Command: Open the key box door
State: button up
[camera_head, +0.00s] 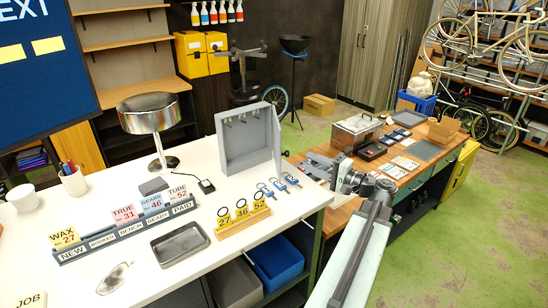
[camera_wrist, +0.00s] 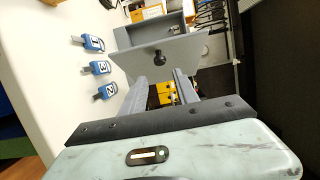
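The grey key box (camera_head: 235,158) stands on the white counter, its front open with several keys hanging on hooks inside. Its door (camera_head: 278,140) is swung out at the box's right side. In the wrist view, the door (camera_wrist: 140,63) shows as a grey panel with a black knob (camera_wrist: 158,56), with the box (camera_wrist: 135,36) behind it. My gripper (camera_head: 312,166) is to the right of the door in the head view. In the wrist view, my gripper (camera_wrist: 160,78) has its two fingers apart with nothing between them, just short of the door. Contact with the door cannot be told.
Blue-tagged keys (camera_head: 279,184) lie on the counter before the box; tags 1, 3 and 2 show in the wrist view (camera_wrist: 101,67). A numbered wooden key stand (camera_head: 243,224) and a grey tray (camera_head: 180,244) are nearby. A wooden workbench (camera_head: 400,168) stands behind my arm.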

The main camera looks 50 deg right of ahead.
aim_at(280, 142)
jog(key=shift+w+a+r, duration=0.15)
jog(key=shift+w+a, duration=0.35)
jog(key=shift+w, duration=0.05)
jog(key=shift+o, duration=0.8)
jog(key=shift+s+d, duration=0.2)
jog(key=shift+d, duration=0.1)
jog(key=w, duration=0.8)
grip_shut()
